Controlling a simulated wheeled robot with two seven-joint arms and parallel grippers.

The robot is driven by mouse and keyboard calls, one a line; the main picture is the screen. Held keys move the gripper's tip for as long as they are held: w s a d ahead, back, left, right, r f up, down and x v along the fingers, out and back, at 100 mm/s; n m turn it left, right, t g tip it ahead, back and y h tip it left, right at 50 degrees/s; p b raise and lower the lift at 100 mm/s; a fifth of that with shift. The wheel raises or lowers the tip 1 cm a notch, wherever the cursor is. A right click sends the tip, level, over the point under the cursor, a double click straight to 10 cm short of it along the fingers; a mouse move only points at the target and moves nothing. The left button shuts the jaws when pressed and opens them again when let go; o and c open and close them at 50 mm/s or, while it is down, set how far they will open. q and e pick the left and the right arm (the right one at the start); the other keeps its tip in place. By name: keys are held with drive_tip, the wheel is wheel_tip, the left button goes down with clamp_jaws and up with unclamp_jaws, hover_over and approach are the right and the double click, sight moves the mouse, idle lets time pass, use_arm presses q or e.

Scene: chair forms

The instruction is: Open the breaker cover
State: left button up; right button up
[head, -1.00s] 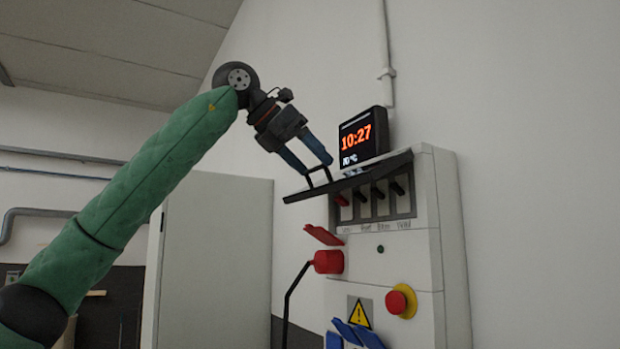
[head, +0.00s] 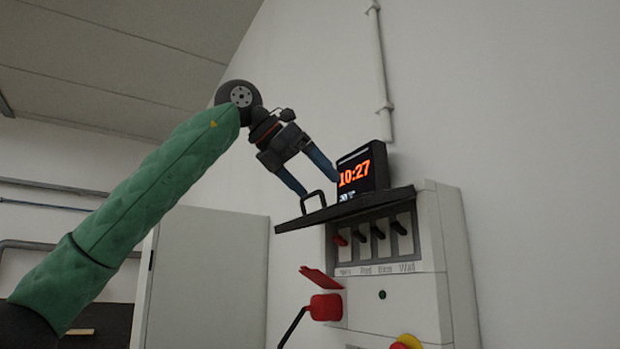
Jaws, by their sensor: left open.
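The breaker cover (head: 372,205) is a dark flap at the top of the light grey electrical cabinet (head: 452,265). It is lifted and sticks out towards the left, nearly level. The row of breaker switches (head: 380,236) shows below it. A black handle (head: 312,200) stands on the cover's outer left end. My left gripper (head: 319,183) is open, with its blue fingers apart just above the cover near the handle. I cannot tell whether a finger touches the handle. My right gripper is not in view.
A digital clock (head: 362,172) showing 10:27 stands on top of the cabinet, close to my left fingers. A red socket (head: 325,307) with a raised lid and black cable is below. A pale locker (head: 205,280) stands at the left.

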use_arm(q)
drive_tip(key=shift+s, duration=0.1)
drive_tip(key=shift+s+a+r, duration=0.15)
drive_tip(key=shift+s+r, duration=0.05)
drive_tip(key=shift+r, duration=0.05)
drive_tip(key=b+v, duration=0.3)
drive_tip(key=v, duration=0.4)
drive_tip(key=shift+w, duration=0.2)
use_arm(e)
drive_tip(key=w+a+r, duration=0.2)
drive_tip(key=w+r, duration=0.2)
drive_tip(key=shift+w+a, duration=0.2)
